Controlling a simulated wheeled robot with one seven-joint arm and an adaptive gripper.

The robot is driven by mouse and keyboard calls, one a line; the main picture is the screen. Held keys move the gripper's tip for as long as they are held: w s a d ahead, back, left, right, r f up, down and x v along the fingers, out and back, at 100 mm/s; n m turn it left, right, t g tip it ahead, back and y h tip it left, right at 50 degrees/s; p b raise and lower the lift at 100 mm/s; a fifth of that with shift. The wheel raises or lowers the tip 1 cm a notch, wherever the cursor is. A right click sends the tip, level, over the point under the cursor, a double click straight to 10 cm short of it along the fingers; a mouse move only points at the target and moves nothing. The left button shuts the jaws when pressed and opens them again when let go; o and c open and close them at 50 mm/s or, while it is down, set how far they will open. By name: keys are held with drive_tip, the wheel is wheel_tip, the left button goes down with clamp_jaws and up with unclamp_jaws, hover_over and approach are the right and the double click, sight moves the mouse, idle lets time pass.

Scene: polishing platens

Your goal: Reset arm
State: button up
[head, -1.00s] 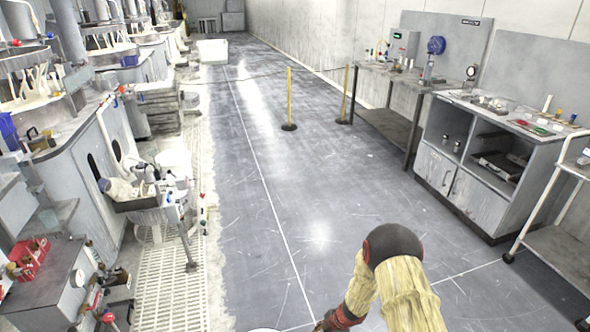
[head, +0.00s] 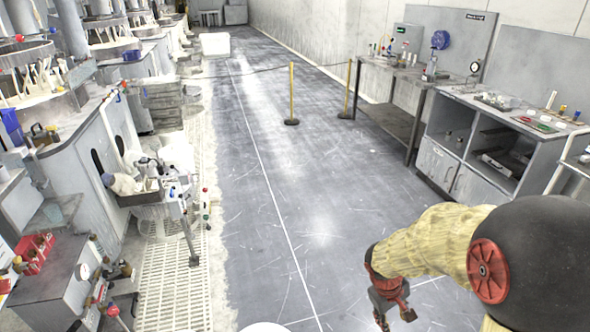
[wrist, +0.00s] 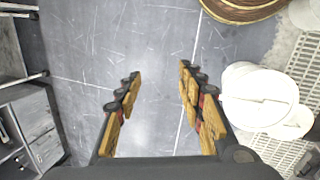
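My gripper (wrist: 158,88) is open and empty in the wrist view. Its two tan, dark-tipped fingers stand wide apart over bare grey floor. In the head view my gripper (head: 393,312) hangs at the lower right, below my arm's tan-covered links, and points down over the floor. Nothing is between the fingers or touching them.
Machines (head: 75,140) line the left side, with a metal grating (head: 175,285) before them. Cabinets (head: 440,168) and a bench (head: 385,122) stand at the right. Yellow posts (head: 291,95) hold a rope across the aisle. The middle floor (head: 270,200) is clear. White buckets (wrist: 258,98) show in the wrist view.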

drive_tip(key=s+a+r+m+t+y, duration=0.1)
drive_tip(key=s+a+r, duration=0.1)
drive_tip(key=s+r, duration=0.3)
drive_tip(key=s+a+r+m+t+y+p, duration=0.1)
drive_tip(key=s+r, duration=0.4)
drive_tip(key=r, duration=0.8)
drive_tip(key=s+a+r+m+t+y+p, duration=0.1)
drive_tip(key=s+a+r+m+t, duration=0.1)
drive_tip(key=r, duration=0.7)
drive_tip(key=s+a+t, duration=0.1)
drive_tip(key=s+a, duration=0.1)
drive_tip(key=s, duration=0.1)
drive_tip(key=shift+s+a+m, duration=0.15)
drive_tip(key=shift+a+m, duration=0.25)
drive_tip(key=shift+c, duration=1.1)
